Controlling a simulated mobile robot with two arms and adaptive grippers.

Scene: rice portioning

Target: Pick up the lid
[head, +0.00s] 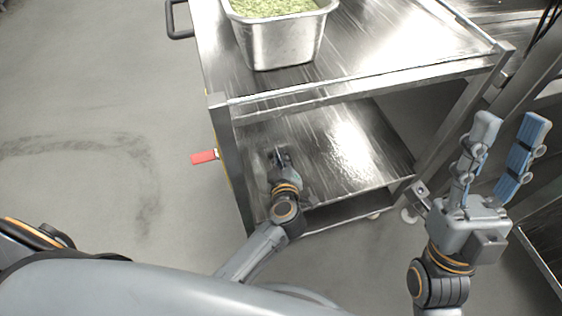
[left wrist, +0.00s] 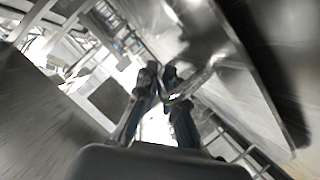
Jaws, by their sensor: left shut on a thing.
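My left gripper (head: 280,157) reaches in over the cart's lower shelf in the head view. In the left wrist view its fingers (left wrist: 160,72) are close together, shut on a thin metal handle (left wrist: 194,84). The handle appears to belong to a shiny metal panel with a rounded corner, the lid (left wrist: 262,105), tilted in that view. In the head view I cannot tell the lid's outline from the shiny shelf. My right gripper (head: 510,120) is open and empty, fingers up, to the right of the cart.
A metal cart (head: 375,48) carries a steel pan (head: 280,45) of green-tinged food on top. A red handle (head: 204,157) sticks out at the left. Open floor (head: 95,110) lies left.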

